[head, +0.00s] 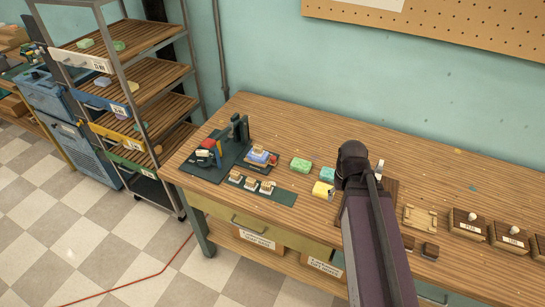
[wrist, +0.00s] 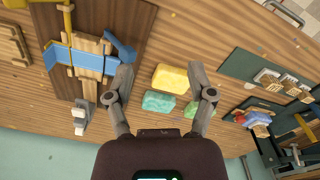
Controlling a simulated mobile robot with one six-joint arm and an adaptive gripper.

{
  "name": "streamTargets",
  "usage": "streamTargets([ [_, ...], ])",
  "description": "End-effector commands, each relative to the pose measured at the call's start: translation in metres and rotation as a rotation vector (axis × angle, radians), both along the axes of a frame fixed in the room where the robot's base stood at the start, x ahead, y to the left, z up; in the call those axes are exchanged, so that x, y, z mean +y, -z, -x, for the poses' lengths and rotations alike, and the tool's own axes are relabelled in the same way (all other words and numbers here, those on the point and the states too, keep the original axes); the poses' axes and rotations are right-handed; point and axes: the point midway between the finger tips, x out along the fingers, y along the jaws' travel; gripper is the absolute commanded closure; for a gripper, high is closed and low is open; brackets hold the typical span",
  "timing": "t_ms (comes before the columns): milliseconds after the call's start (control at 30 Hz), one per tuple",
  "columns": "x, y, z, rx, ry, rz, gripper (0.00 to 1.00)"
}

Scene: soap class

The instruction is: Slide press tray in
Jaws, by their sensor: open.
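The press, with its dark upright post (head: 240,129), stands on a dark green base near the left end of the bench. A blue tray (head: 255,159) with a pale wooden block on it sits at the right front of the post, beside a red knob (head: 273,159). In the wrist view the blue tray (wrist: 257,119) is at the right, by the dark press frame (wrist: 296,156). My gripper (wrist: 160,82) is open and empty, its fingers spread above the soap bars, away from the tray. In the head view my arm hides its fingers.
Green (head: 301,165), teal (head: 328,174) and yellow (head: 322,189) soap bars lie between my arm and the press. A strip of stamps (head: 282,197) lies in front of the tray. A blue and wooden fixture (wrist: 91,63) lies on a brown board. A shelf rack (head: 150,72) stands left.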

Motion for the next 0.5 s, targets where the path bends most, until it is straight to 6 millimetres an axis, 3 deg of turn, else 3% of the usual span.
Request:
streamTargets([
  [267,0.032,-0.012,-0.064,0.000,-0.298,0.000,0.29],
  [500,0.092,-0.026,-0.142,0.000,-0.739,0.000,0.29],
])
